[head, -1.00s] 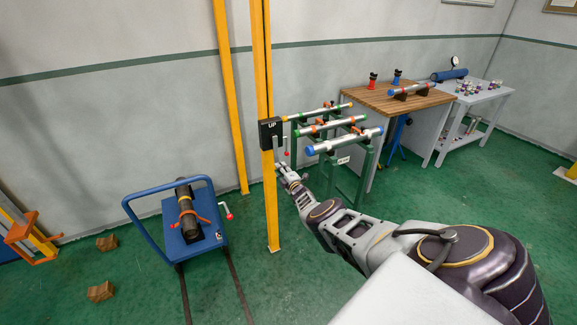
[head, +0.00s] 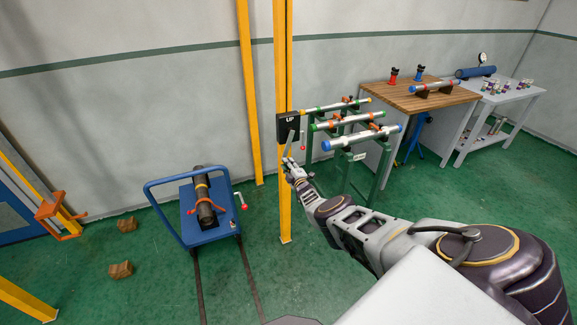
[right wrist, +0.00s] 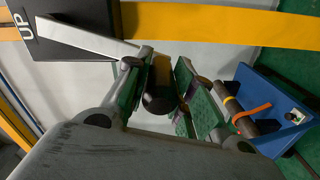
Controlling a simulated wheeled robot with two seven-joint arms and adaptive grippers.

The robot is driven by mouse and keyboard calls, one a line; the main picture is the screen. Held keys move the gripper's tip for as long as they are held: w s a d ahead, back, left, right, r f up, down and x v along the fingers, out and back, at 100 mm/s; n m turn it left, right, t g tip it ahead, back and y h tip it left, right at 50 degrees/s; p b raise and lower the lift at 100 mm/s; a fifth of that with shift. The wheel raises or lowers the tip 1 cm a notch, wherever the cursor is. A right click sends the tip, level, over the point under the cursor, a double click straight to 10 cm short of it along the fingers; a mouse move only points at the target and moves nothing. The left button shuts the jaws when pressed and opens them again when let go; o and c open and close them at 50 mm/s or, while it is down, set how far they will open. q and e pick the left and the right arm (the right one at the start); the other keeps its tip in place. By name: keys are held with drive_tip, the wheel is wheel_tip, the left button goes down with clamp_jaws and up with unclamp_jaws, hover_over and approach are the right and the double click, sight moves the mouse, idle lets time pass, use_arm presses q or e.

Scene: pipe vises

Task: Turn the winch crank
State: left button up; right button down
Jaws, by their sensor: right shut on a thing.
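The winch (head: 288,125) is a black box marked "UP" on a yellow post in the head view; its box also shows at the upper left of the right wrist view (right wrist: 85,15). Its flat grey crank arm (right wrist: 85,38) slants down from the box in the wrist view, and a dark round handle (right wrist: 158,102) is at its end. My right gripper (head: 289,162) is just below the box. In the wrist view its green-padded fingers (right wrist: 160,92) are shut on the handle from both sides. The handle is mostly hidden in the head view. My left gripper is out of view.
A blue cart (head: 212,222) holding a dark pipe stands left of the post (head: 283,205). A green rack (head: 352,170) with several pipes stands close on the right. A wooden bench (head: 400,98) is farther right. Brown blocks (head: 120,270) lie on the floor at left.

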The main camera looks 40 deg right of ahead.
drive_tip(key=c, duration=1.2)
unclamp_jaws()
drive_tip(key=shift+a, duration=0.1)
drive_tip(key=shift+c, duration=0.2)
drive_tip(key=shift+o, duration=0.4)
drive_tip(key=shift+s+f, duration=0.15)
drive_tip(key=shift+f, duration=0.05)
drive_tip(key=shift+s+f, duration=0.2)
drive_tip(key=shift+s, duration=0.2)
drive_tip(key=shift+s, duration=0.35)
